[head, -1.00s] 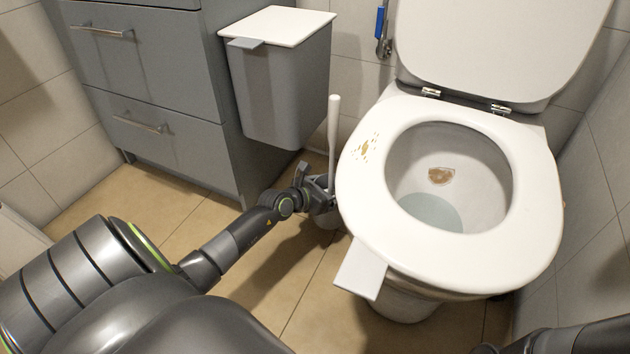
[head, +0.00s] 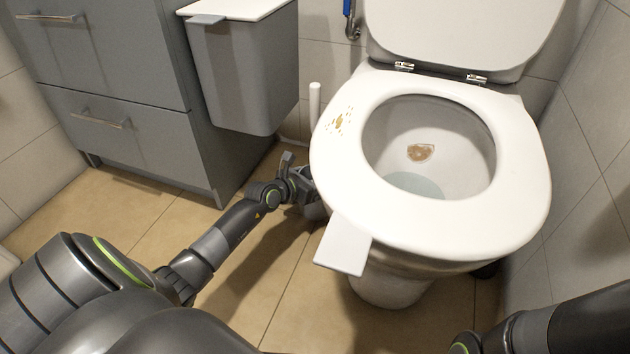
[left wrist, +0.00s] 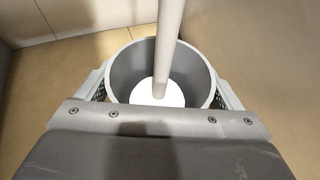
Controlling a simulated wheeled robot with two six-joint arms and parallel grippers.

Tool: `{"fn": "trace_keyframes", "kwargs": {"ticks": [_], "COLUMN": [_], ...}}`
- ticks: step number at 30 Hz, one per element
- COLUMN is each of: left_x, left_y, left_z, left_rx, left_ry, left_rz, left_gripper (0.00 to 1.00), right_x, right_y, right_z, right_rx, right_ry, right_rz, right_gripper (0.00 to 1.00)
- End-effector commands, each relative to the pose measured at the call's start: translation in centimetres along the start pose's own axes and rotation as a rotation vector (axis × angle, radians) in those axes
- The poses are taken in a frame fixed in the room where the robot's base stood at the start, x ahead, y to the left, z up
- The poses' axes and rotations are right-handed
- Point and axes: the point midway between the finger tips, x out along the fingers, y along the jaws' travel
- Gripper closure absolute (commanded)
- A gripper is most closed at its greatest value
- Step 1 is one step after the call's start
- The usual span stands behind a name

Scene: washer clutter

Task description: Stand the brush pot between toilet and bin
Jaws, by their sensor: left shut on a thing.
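The brush pot is a grey round cup, seen from above in the left wrist view (left wrist: 207,85), with a white brush standing in it. The brush's white handle (head: 314,105) shows in the head view beside the toilet seat, its lower part hidden behind the seat. My left gripper (head: 308,185) is shut on the pot (head: 316,211), low by the toilet's left side. Whether the pot touches the floor is unclear. The white toilet (head: 530,190) stands open at the right. The grey bin (head: 240,75) with a white lid is beside the cabinet. My right gripper is out of view.
A grey cabinet (head: 110,75) stands at the left. A pale flat piece (head: 343,252) sticks out from the toilet seat's front left. Tan floor (head: 125,215) is clear in front of the cabinet. A tiled wall (head: 590,150) is close on the right.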

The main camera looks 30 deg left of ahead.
Motion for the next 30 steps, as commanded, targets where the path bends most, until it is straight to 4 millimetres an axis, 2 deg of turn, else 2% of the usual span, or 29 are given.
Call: {"fn": "trace_keyframes", "kwargs": {"ticks": [13, 14, 16, 25, 30], "left_x": [0.1, 0.1, 0.1, 0.1, -1.4], "left_y": [0.0, 0.0, 0.0, 0.0, 0.0], "left_z": [0.3, -0.3, -0.3, -0.1, 0.2], "left_rx": [0.003, 0.001, 0.001, 0.002, 0.001], "left_ry": [-0.012, -0.001, -0.001, -0.001, 0.002], "left_rz": [0.000, 0.000, 0.000, 0.000, 0.001], "left_gripper": [0.83, 0.10, 0.01, 0.00, 0.00], "right_x": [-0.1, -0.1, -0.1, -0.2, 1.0], "right_y": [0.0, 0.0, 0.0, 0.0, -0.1], "right_z": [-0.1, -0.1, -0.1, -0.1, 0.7], "right_rx": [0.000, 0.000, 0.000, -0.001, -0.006], "right_ry": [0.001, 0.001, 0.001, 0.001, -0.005], "right_rz": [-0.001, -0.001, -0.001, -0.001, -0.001], "right_gripper": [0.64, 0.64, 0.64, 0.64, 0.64]}}
